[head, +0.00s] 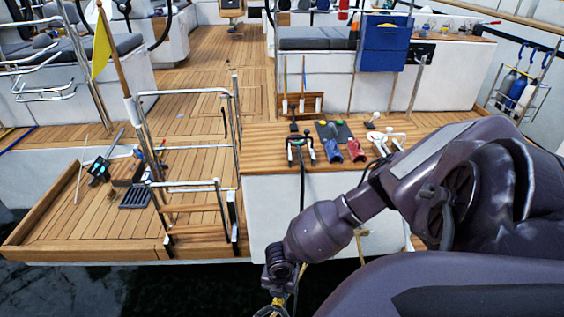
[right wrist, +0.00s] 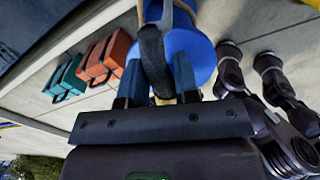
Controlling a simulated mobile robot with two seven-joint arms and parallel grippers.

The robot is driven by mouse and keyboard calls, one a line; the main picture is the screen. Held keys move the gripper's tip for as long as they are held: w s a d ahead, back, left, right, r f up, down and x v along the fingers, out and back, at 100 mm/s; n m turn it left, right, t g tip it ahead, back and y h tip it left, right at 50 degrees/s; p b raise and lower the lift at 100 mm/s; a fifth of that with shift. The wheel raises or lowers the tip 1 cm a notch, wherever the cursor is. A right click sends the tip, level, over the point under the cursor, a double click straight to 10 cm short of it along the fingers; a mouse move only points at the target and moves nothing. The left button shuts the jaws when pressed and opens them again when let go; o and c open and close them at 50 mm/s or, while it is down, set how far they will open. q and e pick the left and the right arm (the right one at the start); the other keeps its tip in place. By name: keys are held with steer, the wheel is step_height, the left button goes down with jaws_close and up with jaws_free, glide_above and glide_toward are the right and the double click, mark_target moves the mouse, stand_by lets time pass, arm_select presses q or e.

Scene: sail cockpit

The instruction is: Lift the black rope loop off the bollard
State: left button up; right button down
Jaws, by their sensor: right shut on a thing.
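In the right wrist view my right gripper (right wrist: 157,64) has its two blue-grey fingers closed on a thick black rope (right wrist: 151,45), which runs upward between them. A pale grey curved band lies by the rope at the top edge. Behind the rope is a round blue thing (right wrist: 200,52); I cannot tell whether it is the bollard or whether the rope still touches it. In the head view my right arm reaches down to the bottom edge, and the fingers and rope loop cannot be made out there. My left gripper is not in view.
Teal (right wrist: 66,79) and orange (right wrist: 104,60) cases stand on pale paving in the wrist view. In the head view, a wooden deck (head: 195,110) has metal ladder rails (head: 190,185) at left. A counter holds a winch-like fitting (head: 300,147) and small tools. Dark water lies below.

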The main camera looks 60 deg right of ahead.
steer(key=shift+r+p, duration=1.1)
steer(key=shift+r, duration=1.4)
